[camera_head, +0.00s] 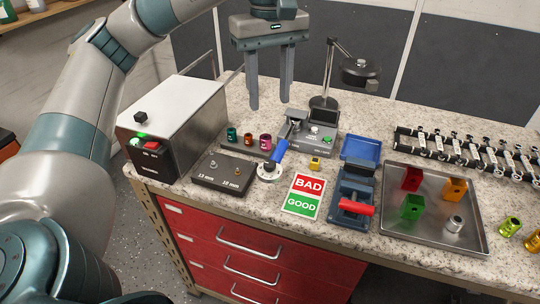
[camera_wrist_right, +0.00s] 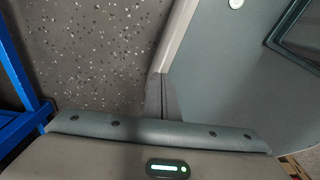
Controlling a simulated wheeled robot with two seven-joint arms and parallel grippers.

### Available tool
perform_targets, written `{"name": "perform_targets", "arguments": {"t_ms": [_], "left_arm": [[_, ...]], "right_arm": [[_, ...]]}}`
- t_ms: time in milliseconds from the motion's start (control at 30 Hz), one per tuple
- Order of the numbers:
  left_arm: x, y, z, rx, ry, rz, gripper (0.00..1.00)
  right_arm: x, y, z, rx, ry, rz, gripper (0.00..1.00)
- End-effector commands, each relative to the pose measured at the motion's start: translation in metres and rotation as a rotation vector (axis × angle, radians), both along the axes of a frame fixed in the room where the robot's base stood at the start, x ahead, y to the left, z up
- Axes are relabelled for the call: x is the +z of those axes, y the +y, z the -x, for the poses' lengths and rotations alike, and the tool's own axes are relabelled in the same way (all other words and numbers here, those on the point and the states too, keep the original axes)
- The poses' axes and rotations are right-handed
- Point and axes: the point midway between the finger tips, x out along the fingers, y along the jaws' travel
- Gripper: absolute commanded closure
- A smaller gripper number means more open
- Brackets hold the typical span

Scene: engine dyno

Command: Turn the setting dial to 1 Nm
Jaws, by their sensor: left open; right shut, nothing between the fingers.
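I cannot make out any 1 Nm marking, and I cannot tell for sure which part is the setting dial. My left gripper (camera_head: 269,105) points down, open and empty, behind and left of the tester. It touches nothing that I can see. My right gripper (camera_wrist_right: 160,97) shows in the right wrist view, its fingers together over the speckled floor, with nothing in them.
A metal box (camera_head: 178,112) with a black knob, green light and red switch stands left. Several coloured sockets, a BAD/GOOD card (camera_head: 304,195), a blue fixture with red handle (camera_head: 356,207) and a metal tray (camera_head: 435,236) fill the bench. A lamp (camera_head: 360,70) stands behind.

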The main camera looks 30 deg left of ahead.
Motion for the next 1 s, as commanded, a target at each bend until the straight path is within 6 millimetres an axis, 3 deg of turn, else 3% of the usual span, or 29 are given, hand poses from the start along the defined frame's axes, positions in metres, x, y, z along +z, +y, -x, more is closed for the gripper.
{"name": "perform_targets", "arguments": {"t_ms": [233, 1000], "left_arm": [[-0.015, 0.0, 0.0, -0.001, 0.002, 0.0, 0.58], [-0.097, 0.0, 0.001, -0.001, 0.003, 0.002, 0.58]], "right_arm": [[0.001, 0.004, -0.017, -0.001, -0.02, -0.004, 1.0], [0.006, 0.003, -0.011, -0.001, -0.013, -0.004, 1.0]]}}
